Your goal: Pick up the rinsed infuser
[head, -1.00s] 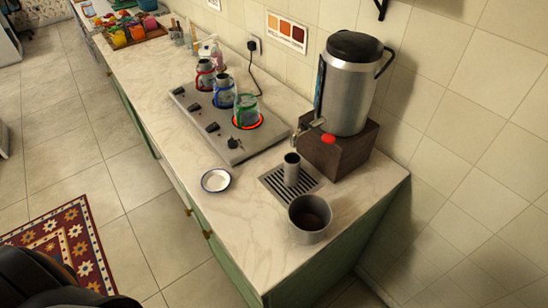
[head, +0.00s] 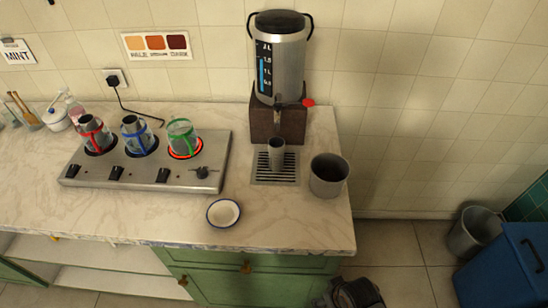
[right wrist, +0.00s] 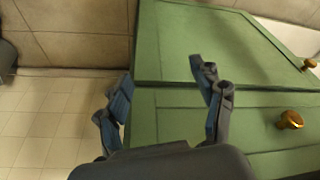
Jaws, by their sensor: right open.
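A small grey metal cylinder, which looks like the infuser (head: 276,155), stands upright on the slatted drip tray (head: 262,180) below the urn's tap. Its inside is too small to make out. My right gripper (right wrist: 163,104) is open and empty in the right wrist view, in front of the green cabinet doors, with its two fingers apart. A dark part of my right arm shows at the bottom edge of the head view, below the counter and well away from the infuser. My left gripper is not in view.
The urn (head: 281,60) stands on a dark block behind the tray. A grey pot (head: 329,176) stands close right of the infuser, and a white dish (head: 223,213) lies front left. A burner panel (head: 140,178) holds three glass vessels. A bin (head: 474,232) stands right on the floor.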

